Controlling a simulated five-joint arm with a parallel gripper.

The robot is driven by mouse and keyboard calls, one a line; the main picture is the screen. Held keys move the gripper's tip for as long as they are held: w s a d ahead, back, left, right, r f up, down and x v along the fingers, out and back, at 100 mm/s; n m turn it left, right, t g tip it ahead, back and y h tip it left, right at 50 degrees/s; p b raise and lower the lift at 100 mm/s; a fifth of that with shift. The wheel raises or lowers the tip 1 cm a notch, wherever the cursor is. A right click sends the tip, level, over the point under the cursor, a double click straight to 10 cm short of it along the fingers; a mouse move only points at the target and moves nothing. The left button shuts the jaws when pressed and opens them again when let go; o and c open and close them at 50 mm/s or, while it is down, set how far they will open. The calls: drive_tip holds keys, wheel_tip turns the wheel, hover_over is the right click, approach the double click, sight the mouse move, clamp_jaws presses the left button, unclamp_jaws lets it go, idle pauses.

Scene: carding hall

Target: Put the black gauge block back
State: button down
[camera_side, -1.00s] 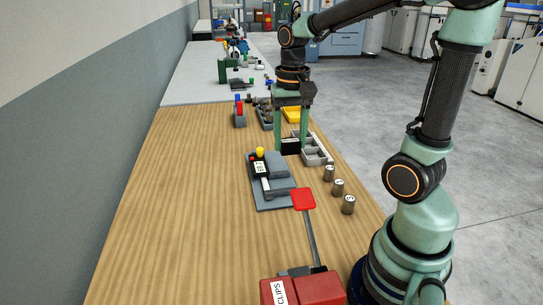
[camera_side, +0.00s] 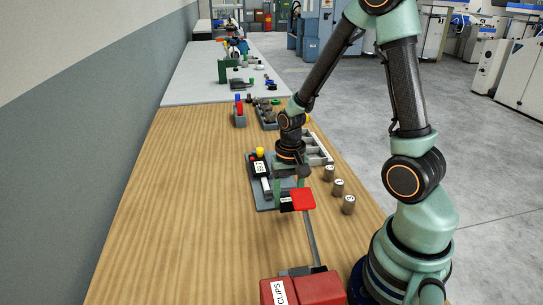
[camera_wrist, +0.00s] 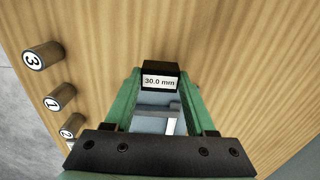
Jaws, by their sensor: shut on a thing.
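My gripper (camera_wrist: 160,82) is shut on the black gauge block (camera_wrist: 160,70), whose white label reads 30.0 mm. The gripper is near the front edge of a grey gauge device (camera_side: 258,187) with a display and yellow knob. Part of grey metal shows between my fingers in the wrist view. A pale compartment tray (camera_side: 320,150) lies behind my gripper, partly hidden by my arm.
Three numbered cylinders (camera_side: 338,187) stand right of the device. A grey holder with blue and red items (camera_side: 239,115) stands farther back. The wooden table's left side is clear.

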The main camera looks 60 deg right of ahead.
sight(288, 200)
drive_tip(key=shift+f, duration=1.7)
drive_tip(key=shift+f, duration=0.15)
drive_tip(key=shift+c, duration=1.1)
unclamp_jaws()
wheel_tip(288, 200, up, 12)
drive_tip(key=shift+r, duration=0.15)
drive_tip(key=s+a+r+n+t, duration=0.1)
drive_tip(key=a+r+n+t, duration=0.4)
drive_tip(key=a+r+n, duration=0.3)
drive_tip(key=shift+a+r+n+t, duration=0.3)
drive_tip(key=shift+r+n, duration=0.2)
drive_tip(key=shift+r, duration=1.5)
